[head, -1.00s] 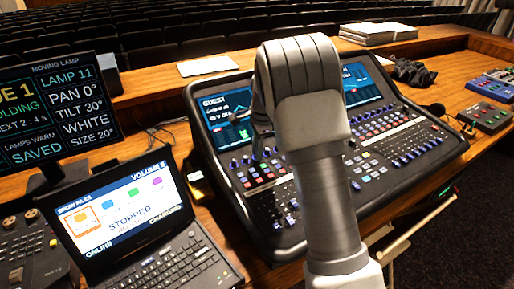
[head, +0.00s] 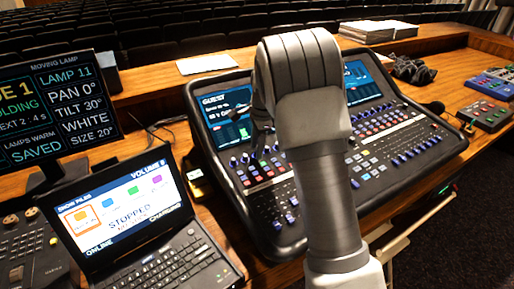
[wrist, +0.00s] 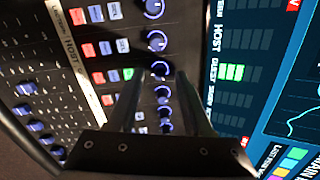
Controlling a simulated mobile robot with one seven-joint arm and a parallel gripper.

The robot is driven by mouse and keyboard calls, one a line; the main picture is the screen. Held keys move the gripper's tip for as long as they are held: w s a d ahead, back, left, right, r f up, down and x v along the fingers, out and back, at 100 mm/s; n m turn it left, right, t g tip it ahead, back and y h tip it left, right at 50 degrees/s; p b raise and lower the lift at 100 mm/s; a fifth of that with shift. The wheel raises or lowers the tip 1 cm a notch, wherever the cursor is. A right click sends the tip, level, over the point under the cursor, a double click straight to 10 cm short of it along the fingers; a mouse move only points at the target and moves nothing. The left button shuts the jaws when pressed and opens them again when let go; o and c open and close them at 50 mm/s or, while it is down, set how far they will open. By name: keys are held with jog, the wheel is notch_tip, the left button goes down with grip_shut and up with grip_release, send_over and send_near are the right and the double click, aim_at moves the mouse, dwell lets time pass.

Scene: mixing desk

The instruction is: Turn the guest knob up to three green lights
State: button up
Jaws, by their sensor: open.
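The mixing desk (head: 262,215) stands under my arm in the head view. In the wrist view my gripper (wrist: 159,74) is open, its fingers on either side of a dark knob (wrist: 160,68) with a lit blue-white ring. This knob sits in a column of similar knobs and lines up with the GUEST row on the screen. I cannot tell whether the fingers touch it. The desk screen (wrist: 262,70) shows what looks like three lit green blocks (wrist: 231,72) beside GUEST. The HOST blocks are dark. In the head view my gripper is mostly hidden behind my wrist.
Neighbouring knobs (wrist: 157,40) lie close to the fingers, with coloured buttons (wrist: 93,47) and blue faders (wrist: 25,88) to the left. A laptop (head: 130,225) and a lamp monitor (head: 55,110) stand left of the desk. Papers (head: 208,64) lie behind it.

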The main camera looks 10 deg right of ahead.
aim_at(262, 161)
notch_tip(262, 161, up, 16)
jog(key=s+d+p, duration=0.1)
jog(key=s+p, duration=0.1)
jog(key=shift+r, duration=0.25)
jog(key=shift+s+d, duration=0.1)
jog(key=s+r+n+t, duration=0.1)
jog(key=s+r+n, duration=0.3)
jog(key=s, duration=0.5)
jog(key=s+r+n+t, duration=0.1)
jog(key=s+r+n, duration=0.25)
jog(key=s, duration=0.45)
jog(key=s+f+n+t, duration=0.1)
jog(key=s+n, duration=0.3)
jog(key=s, duration=0.4)
jog(key=s+a+f+n+t+p, duration=0.1)
jog(key=s+f+n, duration=0.3)
jog(key=s, duration=0.4)
jog(key=shift+s+n+h, duration=0.15)
jog(key=shift+n+h, duration=0.25)
jog(key=shift+n, duration=0.15)
